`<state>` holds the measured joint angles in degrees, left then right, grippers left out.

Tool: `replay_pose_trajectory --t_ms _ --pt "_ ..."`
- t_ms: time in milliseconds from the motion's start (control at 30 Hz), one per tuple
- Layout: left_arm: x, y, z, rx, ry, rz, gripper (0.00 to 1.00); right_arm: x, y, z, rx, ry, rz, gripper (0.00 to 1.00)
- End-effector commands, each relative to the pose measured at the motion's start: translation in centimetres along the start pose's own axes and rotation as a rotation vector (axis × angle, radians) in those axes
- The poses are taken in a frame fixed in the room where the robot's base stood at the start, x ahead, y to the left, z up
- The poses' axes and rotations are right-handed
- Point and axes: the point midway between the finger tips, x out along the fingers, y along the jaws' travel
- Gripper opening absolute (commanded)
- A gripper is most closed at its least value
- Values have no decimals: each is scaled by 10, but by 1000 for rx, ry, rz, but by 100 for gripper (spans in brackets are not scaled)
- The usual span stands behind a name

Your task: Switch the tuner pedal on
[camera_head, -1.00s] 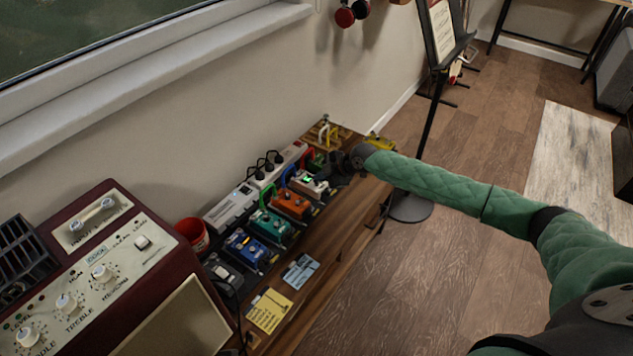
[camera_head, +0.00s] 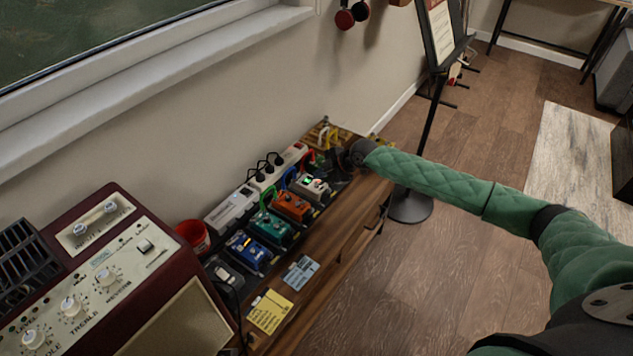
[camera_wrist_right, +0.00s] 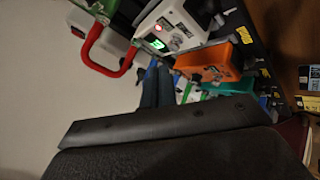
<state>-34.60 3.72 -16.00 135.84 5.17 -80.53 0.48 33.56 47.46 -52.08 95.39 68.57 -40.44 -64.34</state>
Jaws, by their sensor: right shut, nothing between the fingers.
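The tuner pedal is the white pedal (camera_head: 315,188) in the row on the wooden cabinet. In the right wrist view the white pedal (camera_wrist_right: 190,22) shows a lit green display and a small red light near it. My right gripper (camera_head: 336,163) is beside the far end of the white pedal in the head view, dark and small there. In the right wrist view its shut, empty fingers (camera_wrist_right: 157,84) point toward the pedals; whether they touch one cannot be told. My left gripper is not in view.
An orange pedal (camera_head: 292,206), a teal pedal (camera_head: 270,228) and a blue pedal (camera_head: 248,252) stand beside the white one. A red cable (camera_wrist_right: 107,48) loops close by. A power strip (camera_head: 268,177) runs behind. An amplifier (camera_head: 105,265) stands at the left.

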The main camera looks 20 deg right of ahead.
Motion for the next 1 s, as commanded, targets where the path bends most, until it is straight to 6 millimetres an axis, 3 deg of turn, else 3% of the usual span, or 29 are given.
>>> replay_pose_trajectory --t_ms 500,1000 --pt "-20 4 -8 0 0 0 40 -30 22 -22 -1 0 0 0" --pt "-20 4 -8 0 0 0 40 -30 22 -22 1 0 0 0"
